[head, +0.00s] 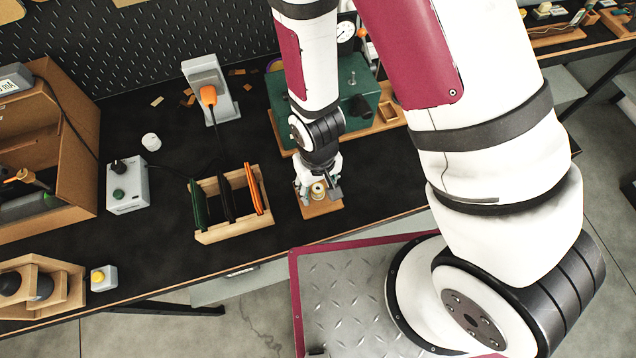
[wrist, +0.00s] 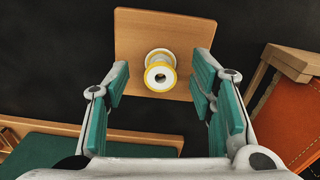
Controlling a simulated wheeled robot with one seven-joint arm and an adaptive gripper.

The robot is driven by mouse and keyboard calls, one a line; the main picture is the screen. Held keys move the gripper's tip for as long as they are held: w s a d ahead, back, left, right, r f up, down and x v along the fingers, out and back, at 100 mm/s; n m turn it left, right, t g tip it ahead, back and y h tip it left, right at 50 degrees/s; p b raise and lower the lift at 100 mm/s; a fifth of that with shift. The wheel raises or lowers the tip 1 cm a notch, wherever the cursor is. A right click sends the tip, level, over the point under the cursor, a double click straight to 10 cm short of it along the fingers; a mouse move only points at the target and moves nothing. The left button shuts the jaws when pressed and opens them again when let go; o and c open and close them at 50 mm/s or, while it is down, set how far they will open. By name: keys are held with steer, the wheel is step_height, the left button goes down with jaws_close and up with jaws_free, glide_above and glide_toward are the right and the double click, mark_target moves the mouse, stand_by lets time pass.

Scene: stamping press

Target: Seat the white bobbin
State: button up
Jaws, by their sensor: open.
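The white bobbin (wrist: 160,72) has yellow-edged rims and a dark centre hole. It stands on a square wooden board (wrist: 135,28), between my open finger pads and apart from both in the wrist view. In the head view the bobbin (head: 318,190) shows small on the board (head: 322,208). My gripper (wrist: 160,80) is open, with teal pads left and right of the bobbin; it also shows in the head view (head: 318,184), above the board. I cannot tell whether a peg holds the bobbin underneath.
A wooden rack (head: 236,232) with green, black and orange panels stands just left of the board. A green press base (head: 357,105) is behind it. A grey control box (head: 127,190), a white cylinder (head: 151,142) and a grey stand (head: 222,95) are farther left.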

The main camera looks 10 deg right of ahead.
steer(key=shift+r, duration=0.1)
step_height(320, 180, up, 12)
stand_by(0.6)
stand_by(0.4)
steer(key=w+d+r+m+t+b, duration=0.1)
steer(key=w+d+r+b, duration=0.1)
steer(key=w+d+r, duration=0.3)
steer(key=w+d+r+m+t+b, duration=0.1)
steer(key=w+r, duration=0.2)
steer(key=r, duration=0.3)
steer(key=s+d+r+m+t+b, duration=0.1)
steer(key=s+d+r+t+b, duration=0.2)
steer(key=d+r, duration=0.6)
step_height(320, 180, up, 2)
steer(key=shift+s+r+m+t+b, duration=0.1)
steer(key=shift+s+m+t+b, duration=0.25)
steer(key=shift+b, duration=0.1)
